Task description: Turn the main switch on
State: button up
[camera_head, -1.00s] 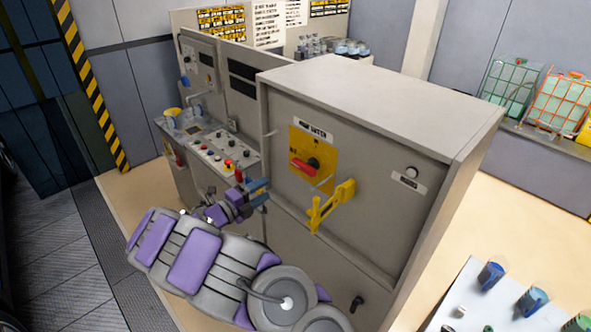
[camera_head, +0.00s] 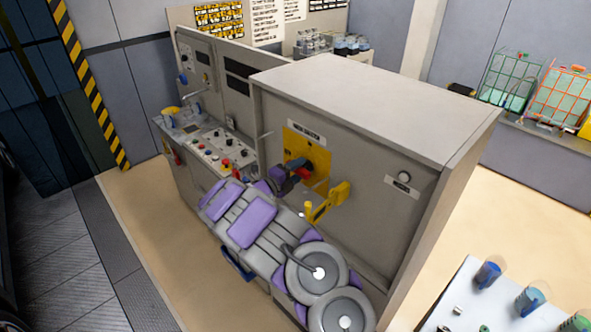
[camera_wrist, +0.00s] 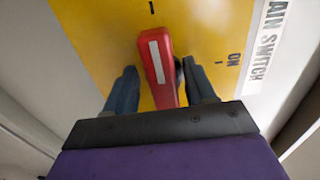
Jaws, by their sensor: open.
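The main switch's red handle (camera_wrist: 155,55) has a white stripe and sits on a yellow plate (camera_wrist: 90,30). In the wrist view it lies between my gripper's (camera_wrist: 160,85) two blue fingers, which are open, one on each side. The right finger is close to the handle; I cannot tell whether it touches. The ON mark (camera_wrist: 233,60) is to the right of the handle, which does not point at it. In the head view my gripper (camera_head: 297,170) is at the yellow plate (camera_head: 293,142) and partly hides the handle.
A yellow lever (camera_head: 328,202) sticks out of the grey cabinet (camera_head: 385,215) just right of and below the plate. A control panel (camera_head: 215,150) with buttons is to the left. A table (camera_head: 460,290) with several cups is at the lower right.

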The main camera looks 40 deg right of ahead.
jog(key=shift+s+d+r, duration=0.15)
jog(key=shift+s+d, duration=0.05)
jog(key=shift+d, duration=0.05)
jog(key=shift+w+a, duration=0.3)
jog(key=shift+c, duration=0.3)
jog(key=shift+s, duration=0.15)
jog(key=c, duration=0.8)
